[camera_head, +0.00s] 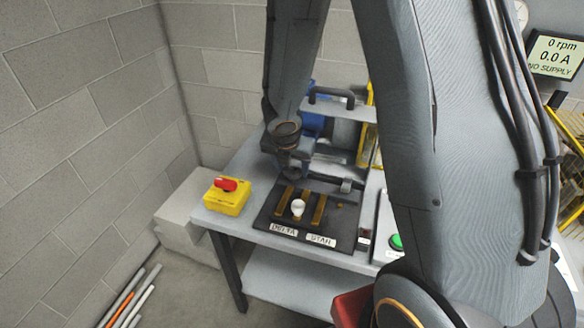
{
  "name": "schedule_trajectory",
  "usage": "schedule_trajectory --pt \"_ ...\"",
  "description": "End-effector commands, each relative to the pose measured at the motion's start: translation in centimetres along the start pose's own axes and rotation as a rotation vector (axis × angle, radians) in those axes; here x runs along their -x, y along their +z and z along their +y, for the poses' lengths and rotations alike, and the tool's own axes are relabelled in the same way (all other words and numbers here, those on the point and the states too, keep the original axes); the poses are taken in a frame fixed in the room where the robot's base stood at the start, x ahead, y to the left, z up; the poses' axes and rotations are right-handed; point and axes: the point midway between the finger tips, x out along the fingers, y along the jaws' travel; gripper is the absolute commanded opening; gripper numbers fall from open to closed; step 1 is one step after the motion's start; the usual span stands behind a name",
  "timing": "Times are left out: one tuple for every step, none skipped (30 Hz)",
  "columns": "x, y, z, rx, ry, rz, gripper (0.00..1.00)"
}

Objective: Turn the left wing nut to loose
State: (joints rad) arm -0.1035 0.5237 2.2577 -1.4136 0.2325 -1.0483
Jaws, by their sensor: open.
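I cannot make out the left wing nut; it may be hidden behind my wrist and gripper. My gripper (291,176) points down at the far left part of the bench equipment, just behind the dark terminal board (265,218). It is open, though its fingers are small and dark here. I cannot tell whether it touches anything. A small grey fitting (346,186) shows to the right of the gripper. A grey cover with a black handle (332,96) stands behind, with a blue motor body (313,122) partly hidden by my arm.
The terminal board has brass bars, a white knob (298,207) and DELTA and STAR labels. A yellow box with a red switch (228,195) sits at the bench's left end. A green button (397,241) is at right. Block walls stand behind and left. My arm hides much of the right.

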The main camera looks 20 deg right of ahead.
Motion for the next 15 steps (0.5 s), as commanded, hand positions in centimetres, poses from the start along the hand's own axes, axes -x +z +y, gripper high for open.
schedule_trajectory --pt "0.8 0.1 0.1 -0.002 0.002 -0.002 0.52" --pt "1.2 0.1 0.1 -0.002 0.002 -0.002 0.52" --pt "1.9 0.1 0.1 -0.002 0.002 -0.002 0.52" --pt "2.4 0.1 0.1 -0.001 0.002 -0.002 0.52" --pt "3.0 0.1 0.1 -0.002 0.003 -0.002 0.52" --pt "3.7 0.1 0.1 -0.002 0.003 -0.002 0.52" --pt "4.2 0.1 0.0 -0.002 0.002 -0.002 0.52" --pt "4.7 0.1 0.0 -0.002 0.002 -0.001 0.52" --pt "5.3 0.1 0.0 -0.001 0.003 -0.001 0.52" --pt "5.7 0.1 0.1 -0.001 0.002 -0.002 0.52" --pt "6.0 0.1 0.1 -0.001 0.002 -0.001 0.52" --pt "6.4 0.1 0.1 0.000 0.001 -0.001 0.52" --pt "6.7 0.1 0.1 -0.001 0.001 -0.001 0.52" --pt "6.9 0.1 0.1 -0.001 0.001 -0.001 0.52" --pt "7.2 0.0 0.1 0.000 0.001 -0.001 0.52"
